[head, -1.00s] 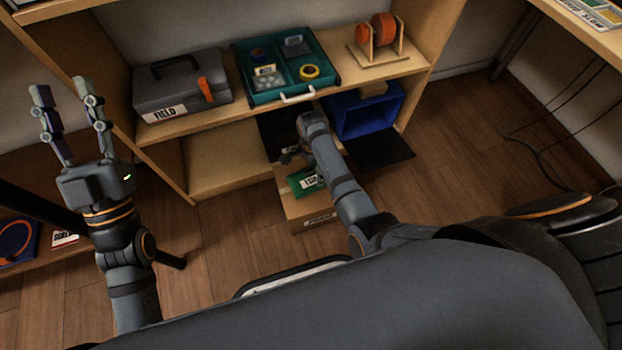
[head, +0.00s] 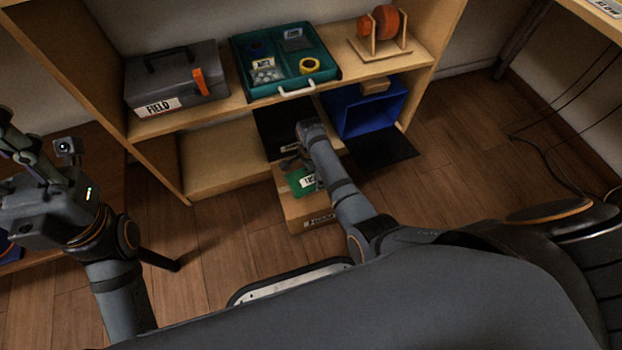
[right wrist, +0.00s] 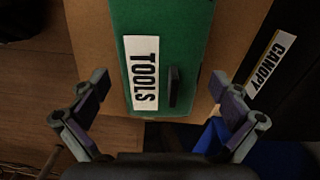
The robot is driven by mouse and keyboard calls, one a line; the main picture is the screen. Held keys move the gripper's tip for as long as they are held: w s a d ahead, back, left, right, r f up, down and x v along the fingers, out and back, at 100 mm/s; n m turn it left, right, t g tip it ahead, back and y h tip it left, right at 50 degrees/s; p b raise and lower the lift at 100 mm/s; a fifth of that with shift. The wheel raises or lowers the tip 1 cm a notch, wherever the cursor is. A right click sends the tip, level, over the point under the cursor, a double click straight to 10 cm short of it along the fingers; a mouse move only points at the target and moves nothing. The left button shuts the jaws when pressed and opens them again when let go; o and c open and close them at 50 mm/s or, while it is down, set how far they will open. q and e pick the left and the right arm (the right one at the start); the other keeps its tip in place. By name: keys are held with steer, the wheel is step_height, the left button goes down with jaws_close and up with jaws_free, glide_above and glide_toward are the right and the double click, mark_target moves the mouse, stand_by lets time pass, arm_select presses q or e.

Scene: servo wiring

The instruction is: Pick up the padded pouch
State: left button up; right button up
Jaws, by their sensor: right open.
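A flat green item labelled TOOLS, with a small dark handle, lies on a cardboard box; I take this green pouch (head: 301,181) for the padded pouch. In the right wrist view the pouch (right wrist: 168,30) runs up from between the finger pads. My right gripper (head: 291,164) is open and empty above it, and its fingers (right wrist: 160,103) stand on either side of the pouch's near end. I cannot tell how high they are above it. My left gripper (head: 25,150) is at the far left edge, partly cut off, away from the pouch.
The cardboard box (head: 309,216) stands on the floor before the shelf. A black CANOPY case (right wrist: 285,85) is beside it. A blue bin (head: 362,128) stands to the right. Above are a grey FIELD toolbox (head: 190,86), a teal tray (head: 241,62) and an orange spool (head: 385,20).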

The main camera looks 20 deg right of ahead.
steer(key=shift+r, duration=0.1)
steer(key=c, duration=1.3)
steer(key=shift+o, duration=0.2)
